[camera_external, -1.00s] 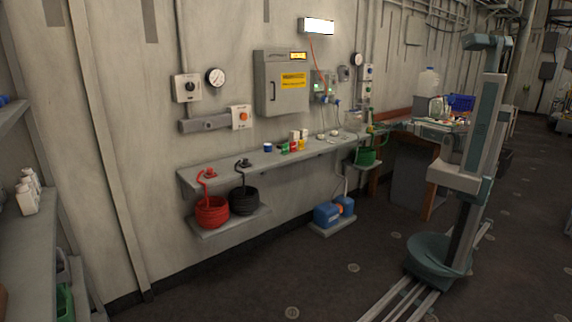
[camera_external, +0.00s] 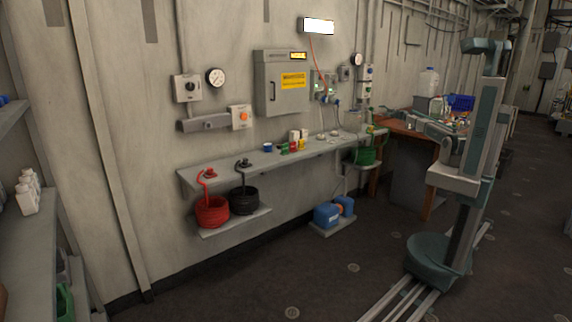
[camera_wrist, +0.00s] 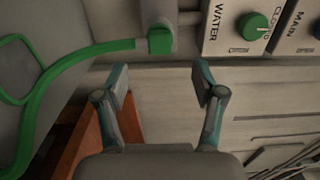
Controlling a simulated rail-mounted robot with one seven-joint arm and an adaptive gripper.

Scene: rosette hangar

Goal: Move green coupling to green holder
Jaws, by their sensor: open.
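In the wrist view, the green coupling (camera_wrist: 160,40) is a short green block at the end of a green hose (camera_wrist: 85,55). It sits against the lower end of a grey cylindrical fitting (camera_wrist: 155,10). My gripper (camera_wrist: 163,82) is open and empty, its two fingertips apart. The coupling lies ahead of the gap between them, and I see no contact. In the external view, a coil of green hose (camera_external: 364,156) hangs by the right end of the wall shelf. I cannot pick out the green holder with certainty in either view.
A green knob (camera_wrist: 252,25) on a panel marked WATER is right of the coupling. The wall shelf (camera_external: 225,167) carries small coloured cups, with red hose (camera_external: 212,212) and black hose (camera_external: 243,201) below. Blue canisters (camera_external: 327,214) stand low down. A wooden table (camera_external: 400,128) is at right.

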